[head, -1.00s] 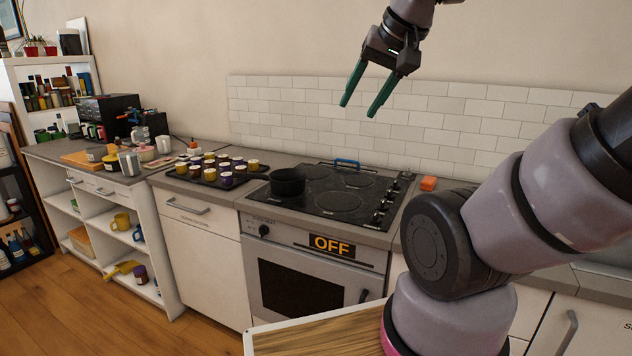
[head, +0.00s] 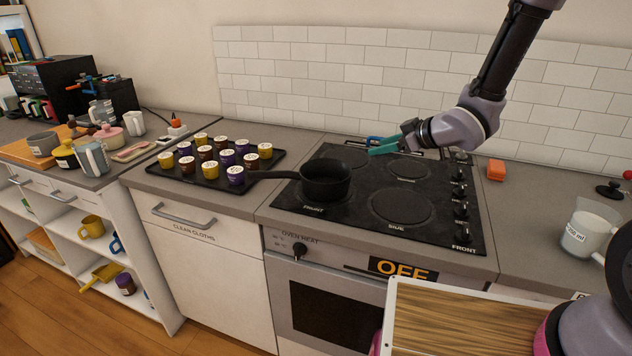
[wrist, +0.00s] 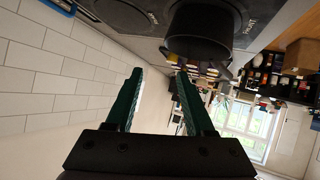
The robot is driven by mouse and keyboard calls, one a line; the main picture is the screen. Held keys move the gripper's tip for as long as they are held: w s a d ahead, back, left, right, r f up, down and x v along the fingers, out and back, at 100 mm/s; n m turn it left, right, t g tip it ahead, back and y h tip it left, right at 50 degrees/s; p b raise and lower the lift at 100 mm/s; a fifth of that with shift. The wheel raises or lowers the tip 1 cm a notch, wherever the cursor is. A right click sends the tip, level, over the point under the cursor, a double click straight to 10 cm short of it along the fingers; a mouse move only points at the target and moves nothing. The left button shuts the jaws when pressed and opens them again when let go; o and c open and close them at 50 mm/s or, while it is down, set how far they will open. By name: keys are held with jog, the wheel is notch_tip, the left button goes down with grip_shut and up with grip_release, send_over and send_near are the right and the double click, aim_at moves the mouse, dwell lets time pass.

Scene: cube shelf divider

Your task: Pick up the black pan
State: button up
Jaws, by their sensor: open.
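The black pan (head: 326,184) sits on the front left of the black cooktop, with its handle (head: 268,175) pointing left over the counter beside a tray. In the wrist view the pan (wrist: 198,32) shows at the top, beyond the fingertips and apart from them. My gripper (head: 372,147) has green fingers pointing left, above the back of the cooktop, behind and to the right of the pan. In the wrist view my gripper (wrist: 160,78) is open, with nothing between its fingers.
A dark tray (head: 212,184) of several lidded cups lies left of the pan, close to its handle. The cooktop (head: 440,225) is bare right of the pan. An orange block (head: 496,170) and a measuring jug (head: 588,232) stand on the right counter. A tiled wall (head: 300,70) rises behind.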

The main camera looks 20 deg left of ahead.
jog(key=s+a+f+n+g+y, duration=0.3)
jog(key=s+a+f, duration=0.3)
jog(key=s+a, duration=0.1)
send_near(308, 182)
jog(key=shift+w+a+f, duration=0.85)
jog(key=shift+w+a, duration=0.15)
jog(key=shift+a, duration=0.05)
jog(key=x, duration=0.4)
jog(key=shift+s+a, duration=0.25)
jog(key=shift+a, duration=0.2)
jog(key=shift+w+a+f, duration=0.2)
jog(key=shift+a+f, duration=0.05)
jog(key=shift+a, duration=0.25)
grip_shut()
